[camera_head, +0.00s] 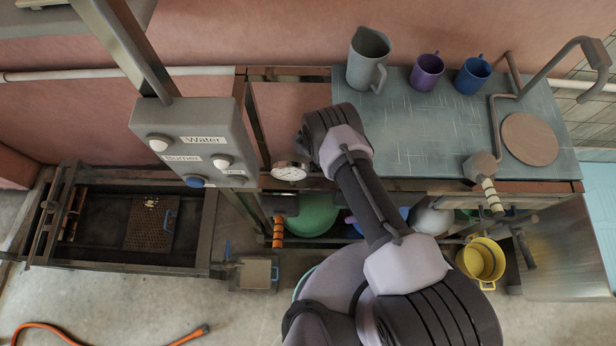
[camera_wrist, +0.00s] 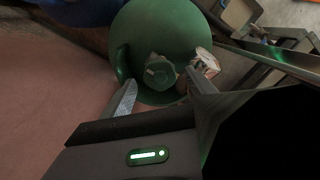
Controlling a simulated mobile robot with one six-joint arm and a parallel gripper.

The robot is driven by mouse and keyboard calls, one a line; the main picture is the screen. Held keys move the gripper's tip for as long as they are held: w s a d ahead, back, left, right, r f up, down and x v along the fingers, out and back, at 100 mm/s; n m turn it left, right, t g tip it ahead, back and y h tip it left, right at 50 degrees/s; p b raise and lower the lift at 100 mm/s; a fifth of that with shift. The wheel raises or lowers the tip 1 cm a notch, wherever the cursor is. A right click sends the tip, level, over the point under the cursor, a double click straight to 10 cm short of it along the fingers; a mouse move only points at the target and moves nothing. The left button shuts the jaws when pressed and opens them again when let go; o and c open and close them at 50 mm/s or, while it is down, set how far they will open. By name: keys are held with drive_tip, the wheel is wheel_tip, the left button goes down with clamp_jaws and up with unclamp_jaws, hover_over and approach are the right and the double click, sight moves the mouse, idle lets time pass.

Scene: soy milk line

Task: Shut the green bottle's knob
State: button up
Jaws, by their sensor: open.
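The green bottle (camera_head: 312,215) stands under the counter in the head view, partly covered by my arm and the counter edge. In the wrist view I look at the top of the green bottle (camera_wrist: 150,28), with its round green knob (camera_wrist: 158,72) near the middle. My gripper (camera_wrist: 161,79) is open, with one fingertip to the left of the knob and one to the right. I cannot tell whether the fingertips are level with the knob or above it. The head view does not show my gripper; my arm hides the knob there.
A pale dial gauge (camera_wrist: 207,62) sits close to the right finger. The counter (camera_head: 440,140) above holds a grey jug (camera_head: 366,62), a purple mug (camera_head: 427,70) and a blue mug (camera_head: 472,75). A grey control box (camera_head: 190,120) stands left. A yellow pot (camera_head: 481,260) is at right.

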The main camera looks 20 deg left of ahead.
drive_tip(key=shift+f, duration=0.65)
drive_tip(key=c, duration=1.3)
drive_tip(key=shift+c, duration=0.2)
